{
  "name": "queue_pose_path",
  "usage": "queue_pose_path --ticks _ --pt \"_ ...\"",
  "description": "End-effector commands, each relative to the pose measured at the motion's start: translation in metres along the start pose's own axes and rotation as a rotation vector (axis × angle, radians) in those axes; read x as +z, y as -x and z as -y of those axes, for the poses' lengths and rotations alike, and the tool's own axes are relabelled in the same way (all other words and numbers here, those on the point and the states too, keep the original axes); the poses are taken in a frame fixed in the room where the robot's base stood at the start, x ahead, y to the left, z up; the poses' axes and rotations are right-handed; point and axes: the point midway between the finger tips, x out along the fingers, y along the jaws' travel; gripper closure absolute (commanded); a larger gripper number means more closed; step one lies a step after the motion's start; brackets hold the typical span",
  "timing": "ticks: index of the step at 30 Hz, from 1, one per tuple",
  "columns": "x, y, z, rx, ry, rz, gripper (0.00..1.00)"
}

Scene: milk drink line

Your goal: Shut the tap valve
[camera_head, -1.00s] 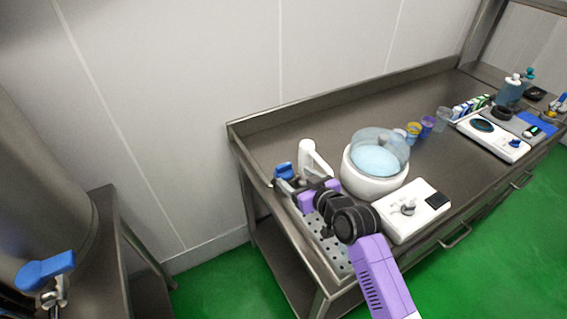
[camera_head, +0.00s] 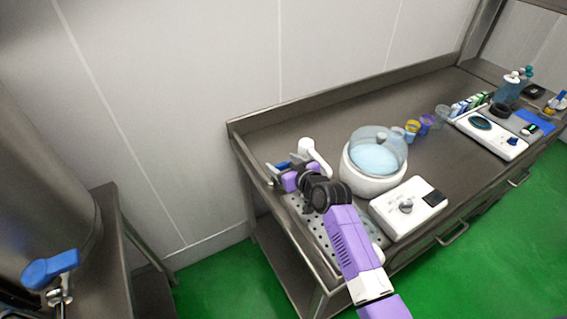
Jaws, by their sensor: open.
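A tap valve with a blue lever handle (camera_head: 50,268) sits at the lower left on the side of a big steel tank (camera_head: 40,170). A metal body (camera_head: 60,292) shows under the lever. Whether the valve is open or shut I cannot tell. My gripper (camera_head: 275,173) is at the end of my purple and black arm, over the left end of the steel bench, far to the right of the tap. It is open. Its fingers are small in view, and I see nothing held between them. A white upright object stands close beside it.
The steel bench (camera_head: 262,137) has a perforated drip tray (camera_head: 318,240) under my arm. A white bowl device with a clear lid (camera_head: 372,180), a white box with a knob (camera_head: 425,195) and several cups stand to the right. Bare wall and green floor lie between tank and bench.

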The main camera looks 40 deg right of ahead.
Motion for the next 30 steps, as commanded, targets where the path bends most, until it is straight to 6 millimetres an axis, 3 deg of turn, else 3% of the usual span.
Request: queue_pose_path --ticks 5,15,30 --pt "0.0002 0.0 0.0 0.0 0.0 0.0 0.32" --pt "0.0003 0.0002 0.0 0.0 0.0 0.0 0.94" --pt "0.0001 0.0002 0.0014 0.077 -0.031 0.001 0.94"
